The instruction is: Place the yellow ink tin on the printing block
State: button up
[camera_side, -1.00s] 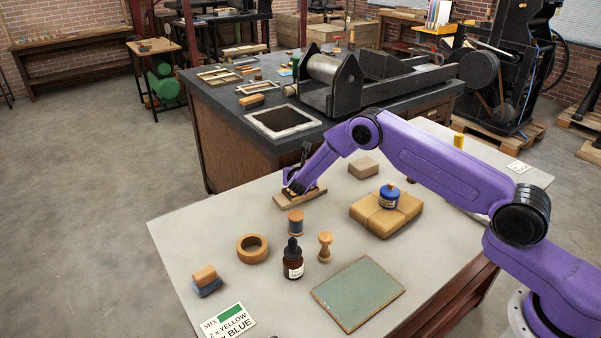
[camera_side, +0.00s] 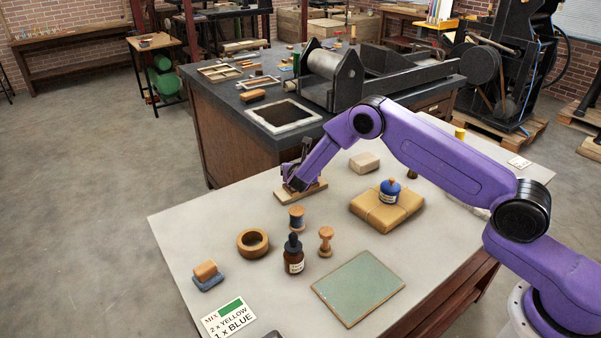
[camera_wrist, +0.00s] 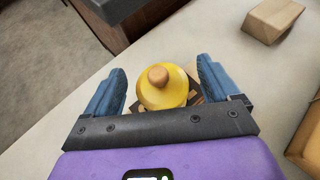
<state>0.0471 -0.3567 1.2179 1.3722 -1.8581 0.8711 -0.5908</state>
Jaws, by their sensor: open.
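The yellow ink tin (camera_wrist: 163,88) shows in the wrist view as a round yellow lid with a wooden knob, between my gripper's two blue fingers. My gripper (camera_wrist: 161,90) is open, with a gap visible on each side of the tin. Under the tin are parts of the printing block (camera_wrist: 194,99), dark-faced with wooden edges; the tin appears to rest on it, though the contact is hidden. In the side view my gripper (camera_side: 293,184) is low over the block (camera_side: 312,190) at the table's far edge. The tin cannot be made out there.
A wrapped parcel (camera_side: 375,213) carries a blue tin (camera_side: 390,189). A small tan block (camera_side: 364,162) lies behind it. A dark-topped bench (camera_side: 215,100) is beyond.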

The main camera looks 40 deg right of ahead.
jog(key=s+a+r+m+g+y, duration=0.1)
jog(key=s+a+r+m+g, duration=0.2)
jog(key=s+r, duration=0.6)
jog(key=s+a+r+m+g, duration=0.15)
jog(key=s+r+m, duration=0.35)
jog(key=s, duration=0.8)
jog(key=s+r+m+g+y, duration=0.2)
jog(key=s+m+y, duration=0.1)
jog(key=s, duration=1.3)
jog(key=s+d+r+m+g+y, duration=0.1)
jog(key=s+m+g+y, duration=0.2)
jog(key=s, duration=1.2)
jog(key=shift+s+d+r+m+y, duration=0.25)
jog(key=shift+s+r+m+y, duration=0.25)
jog(key=shift+m, duration=0.5)
